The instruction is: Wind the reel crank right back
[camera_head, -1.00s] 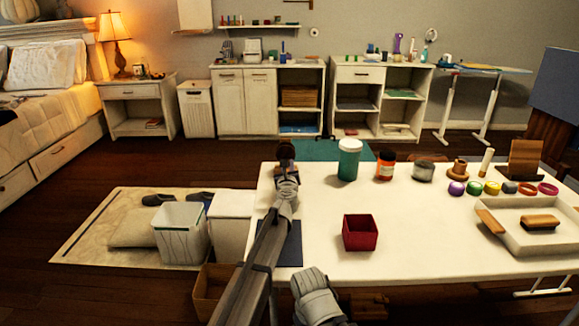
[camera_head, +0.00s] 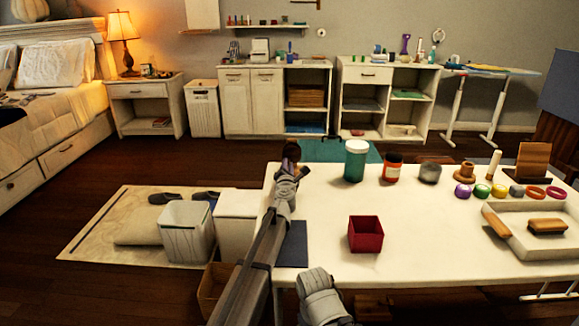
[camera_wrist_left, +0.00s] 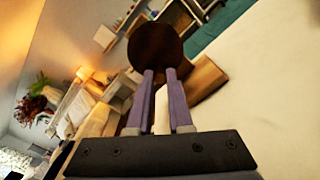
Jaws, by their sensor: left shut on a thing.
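My left gripper (camera_wrist_left: 160,78) is shut on a dark round knob (camera_wrist_left: 155,48), which I take to be the crank's handle. The dark knob also shows at the tip of my left arm in the head view (camera_head: 292,150), at the far left corner of the white table. A brown wooden piece (camera_wrist_left: 207,78) lies just beyond and right of the fingers in the wrist view; it may be part of the reel. The gripper and wrist hide most of the reel and its crank arm.
On the white table (camera_head: 325,262) stand a red open box (camera_head: 365,234), a teal jar (camera_head: 355,160), an orange jar (camera_head: 392,168) and a tray (camera_head: 508,236). A blue mat (camera_head: 293,246) lies under my left arm. Bins (camera_head: 185,230) stand left of the table.

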